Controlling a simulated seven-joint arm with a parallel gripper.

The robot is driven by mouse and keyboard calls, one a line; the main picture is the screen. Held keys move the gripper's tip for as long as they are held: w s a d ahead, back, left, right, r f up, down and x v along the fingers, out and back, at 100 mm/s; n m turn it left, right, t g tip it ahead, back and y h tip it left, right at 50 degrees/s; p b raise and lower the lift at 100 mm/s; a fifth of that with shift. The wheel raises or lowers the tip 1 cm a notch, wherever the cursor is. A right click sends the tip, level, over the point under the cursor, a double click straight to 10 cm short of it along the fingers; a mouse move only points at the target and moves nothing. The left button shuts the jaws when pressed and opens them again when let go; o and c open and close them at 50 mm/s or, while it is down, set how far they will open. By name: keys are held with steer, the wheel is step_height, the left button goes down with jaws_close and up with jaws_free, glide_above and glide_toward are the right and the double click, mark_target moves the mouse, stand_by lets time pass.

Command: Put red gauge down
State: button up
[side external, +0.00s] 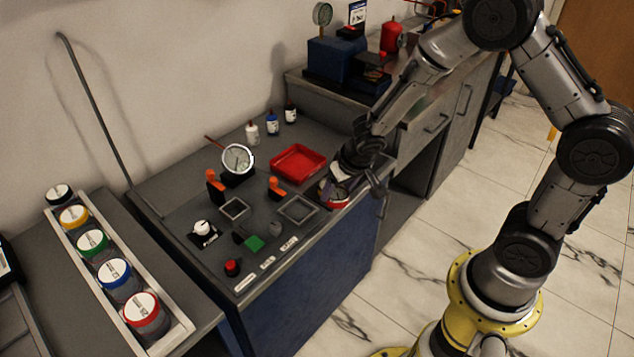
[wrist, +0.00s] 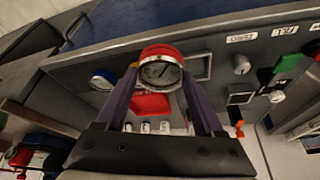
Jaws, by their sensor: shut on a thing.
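In the side external view the red gauge (side external: 338,202) shows low at the front right edge of the grey bench (side external: 170,197), partly hidden by my gripper (side external: 337,190). I cannot tell whether its underside touches the bench.
A red tray (side external: 298,162) lies behind the gauge. Square frames (side external: 298,208), orange-handled parts (side external: 275,186), a white knob (side external: 203,228) and a round dial (side external: 238,158) stand left. Lidded jars (side external: 147,314) fill a rack.

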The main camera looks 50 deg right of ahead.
steer(key=shift+a+n+y, duration=0.5)
steer(key=shift+a+n, duration=0.45)
steer(key=shift+n, duration=0.25)
steer(key=shift+w+a+n+y, duration=0.3)
steer(key=shift+w+a+n, duration=0.05)
steer(key=shift+n, duration=0.45)
